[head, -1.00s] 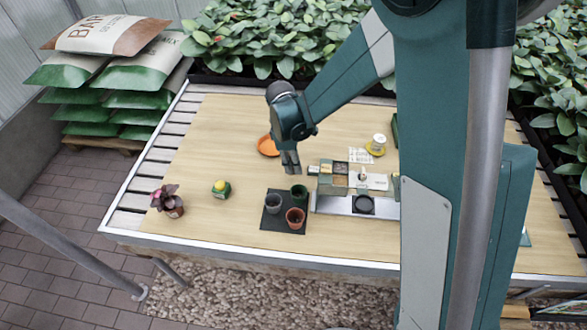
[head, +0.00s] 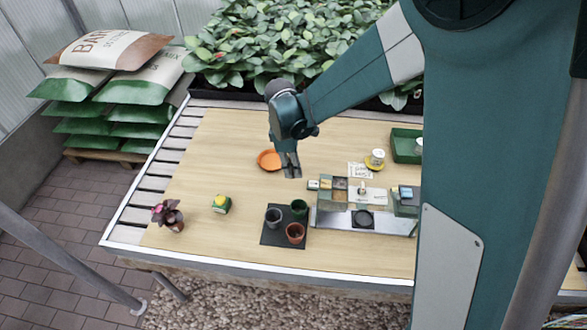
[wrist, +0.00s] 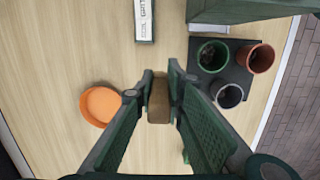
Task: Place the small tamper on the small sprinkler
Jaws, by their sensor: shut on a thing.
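My gripper (head: 291,172) hangs above the tabletop, between the orange saucer and the dark pots. In the wrist view, the gripper (wrist: 159,85) is shut on a small brown block-like piece, which I take for the small tamper (wrist: 158,98). The fingers partly cover it, and it is too small to make out in the head view. I cannot tell for sure which object is the small sprinkler. A small white-topped piece on a yellow base (head: 375,159), at the back right of the table, may be it.
An orange saucer (head: 269,159) lies left of my gripper. A dark mat (head: 270,239) with three small pots is in front. A grey stand with trays (head: 335,218) is to the right. A green bin (head: 406,146) stands at the back right. The left tabletop is mostly clear.

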